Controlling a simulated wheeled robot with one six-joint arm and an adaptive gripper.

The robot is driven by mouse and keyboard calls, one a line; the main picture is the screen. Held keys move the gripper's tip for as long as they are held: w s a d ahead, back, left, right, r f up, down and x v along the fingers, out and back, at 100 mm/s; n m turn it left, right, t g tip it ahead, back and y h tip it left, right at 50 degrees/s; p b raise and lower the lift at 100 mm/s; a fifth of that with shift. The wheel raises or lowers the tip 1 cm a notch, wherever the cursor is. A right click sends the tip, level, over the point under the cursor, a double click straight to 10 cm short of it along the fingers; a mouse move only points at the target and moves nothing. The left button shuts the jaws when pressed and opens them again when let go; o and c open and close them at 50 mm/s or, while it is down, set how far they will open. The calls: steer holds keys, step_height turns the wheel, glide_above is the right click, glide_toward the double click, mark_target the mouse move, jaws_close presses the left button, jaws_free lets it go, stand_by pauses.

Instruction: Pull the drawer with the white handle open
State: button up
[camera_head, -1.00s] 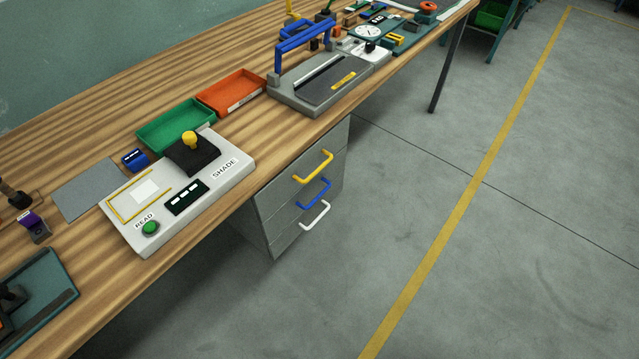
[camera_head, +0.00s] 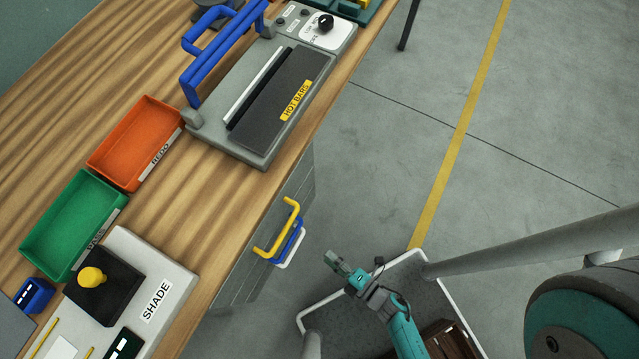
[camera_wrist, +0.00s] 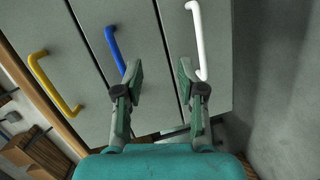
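The grey drawer unit under the bench has three handles. The white handle (camera_wrist: 198,40) is on the rightmost drawer front in the wrist view; in the head view the white handle (camera_head: 292,256) is lowest, mostly hidden under the others. The blue handle (camera_wrist: 115,49) and the yellow handle (camera_wrist: 54,84) lie to its left in the wrist view. The drawer fronts look flush. My gripper (camera_wrist: 160,72) is open and empty, its fingers pointing at the fronts. Its right finger appears beside the white handle's lower end; contact cannot be told. In the head view my gripper (camera_head: 338,262) is right of the handles.
The wooden bench (camera_head: 215,215) stands above the drawers, its edge near the handles. On it are an orange tray (camera_head: 104,157), a green tray (camera_head: 40,245) and a grey sealer (camera_head: 205,125) with a blue handle. Open floor (camera_head: 385,150) lies to the right.

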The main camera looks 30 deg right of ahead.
mark_target(295, 247)
step_height(295, 247, down, 7)
steer(key=w+a+n+g+y, duration=0.2)
steer(key=n, duration=0.2)
steer(key=shift+a+r+n+y, duration=0.15)
steer(key=shift+n+y, duration=0.25)
steer(key=shift+w, duration=0.1)
steer(key=shift+w+a, duration=0.2)
steer(key=shift+w, duration=0.1)
steer(key=shift+w+a, duration=0.1)
steer(key=shift+w+a, duration=0.15)
steer(key=shift+f+x, duration=0.15)
steer(key=shift+x, duration=2.1)
steer(key=shift+f+x, duration=0.1)
steer(key=shift+x, duration=2.1)
